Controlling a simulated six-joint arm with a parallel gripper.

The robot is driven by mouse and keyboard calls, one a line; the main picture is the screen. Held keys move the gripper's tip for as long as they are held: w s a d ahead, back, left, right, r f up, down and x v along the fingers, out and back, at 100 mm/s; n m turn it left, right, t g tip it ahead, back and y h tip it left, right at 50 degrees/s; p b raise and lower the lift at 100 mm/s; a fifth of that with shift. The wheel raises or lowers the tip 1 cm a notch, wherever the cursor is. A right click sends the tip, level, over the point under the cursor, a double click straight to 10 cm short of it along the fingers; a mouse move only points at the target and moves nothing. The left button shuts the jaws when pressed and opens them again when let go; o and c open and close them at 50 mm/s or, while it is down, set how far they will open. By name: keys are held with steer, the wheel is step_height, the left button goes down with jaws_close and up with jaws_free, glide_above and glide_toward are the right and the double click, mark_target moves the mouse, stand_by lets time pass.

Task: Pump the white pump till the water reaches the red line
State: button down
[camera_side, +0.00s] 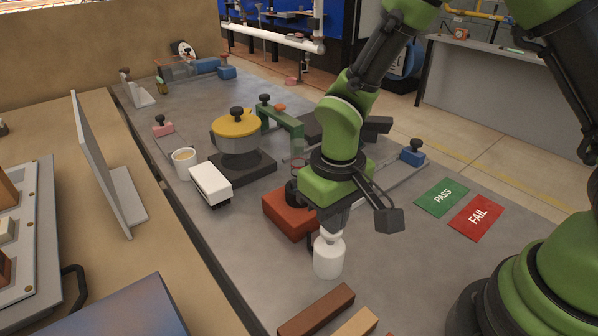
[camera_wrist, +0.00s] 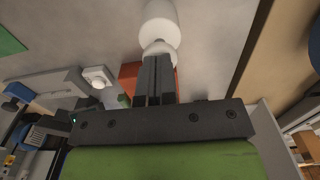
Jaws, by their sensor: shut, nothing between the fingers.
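The white pump (camera_side: 328,258) is a white bottle with a rounded top, standing upright on the grey table. My gripper (camera_side: 333,226) is right above it, pointing down, with its tips at or just over the pump head. In the wrist view the pump (camera_wrist: 160,24) lies just beyond the fingertips of my gripper (camera_wrist: 157,62), which are together with nothing between them. I cannot tell for sure whether they touch the head. A small clear vessel with a thin reddish line (camera_side: 298,160) shows behind my arm; its water level is too small to tell.
A red-brown block (camera_side: 287,215) stands close behind the pump. Brown and tan bricks (camera_side: 317,310) lie in front. Green PASS (camera_side: 441,197) and red FAIL (camera_side: 477,217) cards lie to the right. A yellow-lidded pot (camera_side: 236,140), a white box (camera_side: 210,184) and a cup (camera_side: 184,163) stand left.

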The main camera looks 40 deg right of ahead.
steer(key=shift+f, duration=0.4)
steer(key=shift+r, duration=2.7)
step_height(320, 180, up, 6)
steer(key=shift+f, duration=3.35)
steer(key=shift+f, duration=2.35)
steer(key=shift+r, duration=2.7)
steer(key=shift+r, duration=0.1)
